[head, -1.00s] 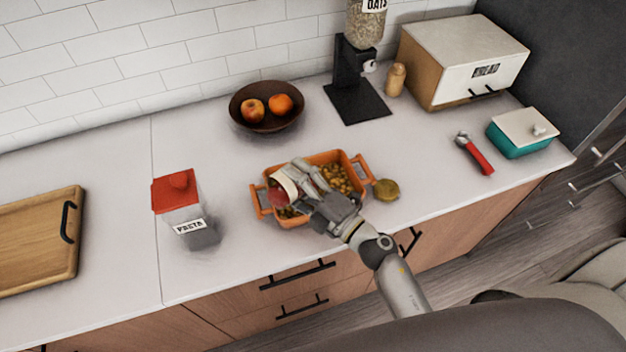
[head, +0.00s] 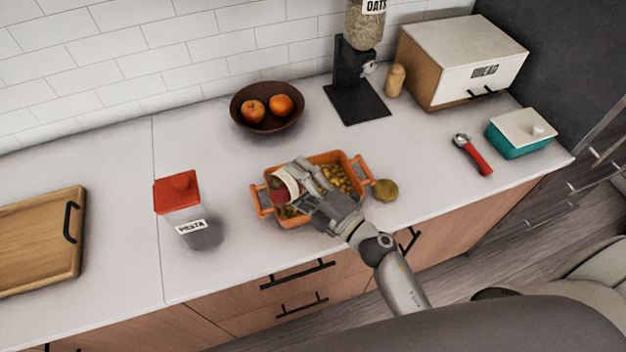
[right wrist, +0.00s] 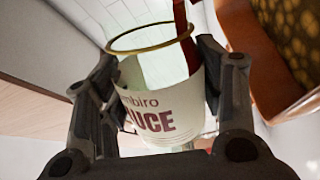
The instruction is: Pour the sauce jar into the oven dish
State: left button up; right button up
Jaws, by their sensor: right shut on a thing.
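The sauce jar (head: 287,184) has a cream label and is held tilted over the left part of the orange oven dish (head: 329,157). The dish stands on the counter and holds yellow-brown pieces. My right gripper (head: 302,182) is shut on the jar. In the right wrist view, my right gripper (right wrist: 165,105) has a finger on each side of the sauce jar (right wrist: 158,112), whose gold rim is open and which has a red streak inside near the rim. The oven dish (right wrist: 272,75) shows at the right there. My left gripper is not in view.
A round gold-brown lid (head: 385,190) lies right of the dish. A pasta container (head: 184,208) with a red lid stands to the left. A fruit bowl (head: 266,107) and an oats dispenser (head: 357,85) stand behind. The counter between container and dish is clear.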

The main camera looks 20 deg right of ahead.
jog(key=shift+w+d+r+m+p, duration=0.15)
jog(key=shift+d+r+m+p, duration=0.1)
jog(key=shift+m+p, duration=0.4)
jog(key=shift+w+d+r+m+p, duration=0.1)
jog(key=shift+r+m+p, duration=0.15)
jog(key=shift+m+p, duration=0.35)
dwell(1.1)
